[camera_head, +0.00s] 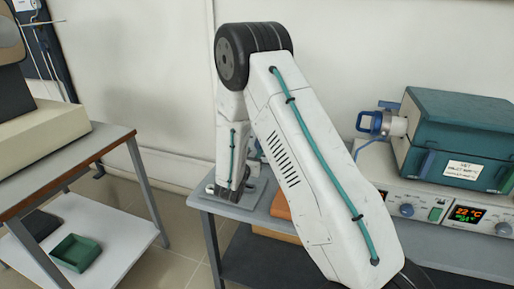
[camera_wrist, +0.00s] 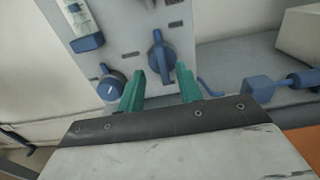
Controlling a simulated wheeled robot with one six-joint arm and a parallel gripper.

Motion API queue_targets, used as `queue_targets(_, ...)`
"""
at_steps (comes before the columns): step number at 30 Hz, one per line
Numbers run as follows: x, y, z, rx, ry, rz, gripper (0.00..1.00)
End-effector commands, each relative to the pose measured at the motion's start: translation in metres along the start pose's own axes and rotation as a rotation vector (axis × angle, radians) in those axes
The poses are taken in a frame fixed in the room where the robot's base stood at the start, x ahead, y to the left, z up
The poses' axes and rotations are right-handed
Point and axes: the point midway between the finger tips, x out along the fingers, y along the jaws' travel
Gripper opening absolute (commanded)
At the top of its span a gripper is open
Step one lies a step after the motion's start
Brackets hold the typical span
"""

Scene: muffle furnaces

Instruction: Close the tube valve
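In the wrist view my gripper (camera_wrist: 161,70) has two green fingers spread apart, with nothing held between them. A blue valve handle (camera_wrist: 158,46) with a long upright grip is on a grey panel. It lies between and just beyond the fingertips in the picture; I cannot tell whether either finger touches it. A round blue knob (camera_wrist: 111,88) with a white mark is left of the left finger. Which of these is the tube valve is not marked legibly. In the head view my gripper is hidden behind my white arm.
A blue fitting (camera_wrist: 285,84) lies to the right in the wrist view. In the head view a teal furnace (camera_head: 455,135) with lit displays and a blue handle (camera_head: 371,122) stands right of my arm. A table (camera_head: 85,150) with a shelf stands at the left.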

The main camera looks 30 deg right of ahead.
Motion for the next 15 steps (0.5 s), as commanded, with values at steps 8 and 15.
queue_targets(8,0.043,-0.001,0.0,0.001,0.001,-0.003,0.35)
queue_targets(15,0.054,-0.002,0.0,0.0,0.001,-0.003,0.35)
